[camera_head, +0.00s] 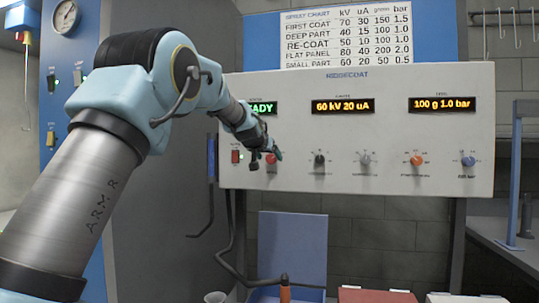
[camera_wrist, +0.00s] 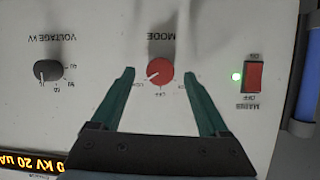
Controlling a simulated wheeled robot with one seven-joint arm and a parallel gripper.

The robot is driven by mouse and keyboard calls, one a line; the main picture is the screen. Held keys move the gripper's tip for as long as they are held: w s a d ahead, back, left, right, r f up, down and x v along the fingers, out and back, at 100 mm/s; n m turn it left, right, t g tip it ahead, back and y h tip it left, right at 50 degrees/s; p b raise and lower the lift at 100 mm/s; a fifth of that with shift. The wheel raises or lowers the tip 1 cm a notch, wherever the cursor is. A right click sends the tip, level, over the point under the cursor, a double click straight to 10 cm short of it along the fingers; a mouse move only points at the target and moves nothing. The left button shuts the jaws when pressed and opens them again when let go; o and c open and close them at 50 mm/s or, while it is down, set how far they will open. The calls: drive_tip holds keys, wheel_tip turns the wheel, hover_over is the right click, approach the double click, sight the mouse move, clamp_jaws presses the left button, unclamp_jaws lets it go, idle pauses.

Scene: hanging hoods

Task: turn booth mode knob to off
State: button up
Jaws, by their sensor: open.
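The red MODE knob (camera_wrist: 160,72) sits between my gripper's fingertips in the wrist view, which shows the panel upside down. Its white pointer mark points to the lower left there, toward a small label beside the OFF label (camera_wrist: 161,93), which lies straight below the knob. My gripper (camera_wrist: 160,74) is open, one green finger on each side of the knob, with a visible gap on both sides. In the head view the red knob (camera_head: 271,158) is partly hidden by my gripper (camera_head: 277,150) at the panel's lower left.
The black VOLTAGE knob (camera_wrist: 48,72) and the red MAINS switch (camera_wrist: 254,77), with a lit green lamp, flank the MODE knob. The control panel (camera_head: 355,120) has more knobs to the right. A blue board (camera_head: 292,245) and a red box (camera_head: 376,296) are below.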

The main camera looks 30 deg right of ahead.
drive_tip(key=shift+x, duration=0.75)
drive_tip(key=shift+a, duration=0.1)
clamp_jaws()
